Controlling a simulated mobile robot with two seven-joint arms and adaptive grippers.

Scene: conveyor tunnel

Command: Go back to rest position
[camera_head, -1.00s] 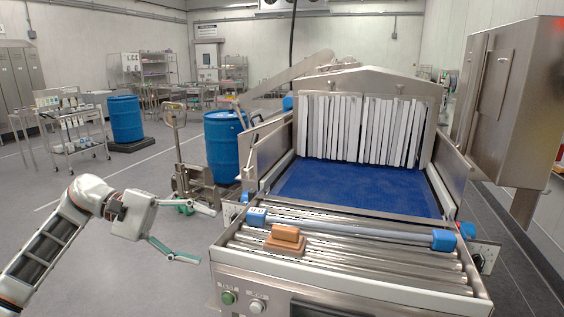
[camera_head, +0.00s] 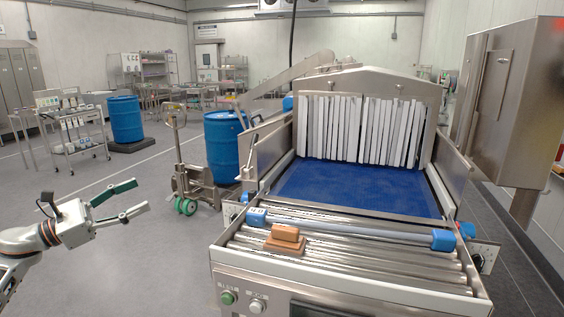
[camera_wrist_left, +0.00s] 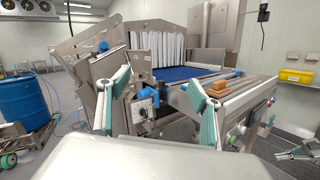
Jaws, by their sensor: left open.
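My left gripper (camera_head: 142,197) is at the left of the head view, over open floor and well clear of the conveyor. Its two fingers are spread and nothing is between them. In the left wrist view the fingers (camera_wrist_left: 155,110) stand wide apart with the conveyor behind them.
The roller conveyor (camera_head: 345,288) with a blue belt (camera_head: 350,188) runs into a tunnel with white strip curtains (camera_head: 360,130). A brown block (camera_head: 285,240) lies on the rollers beside a bar with blue ends (camera_head: 350,229). A pallet jack (camera_head: 185,185) and blue barrel (camera_head: 222,145) stand left.

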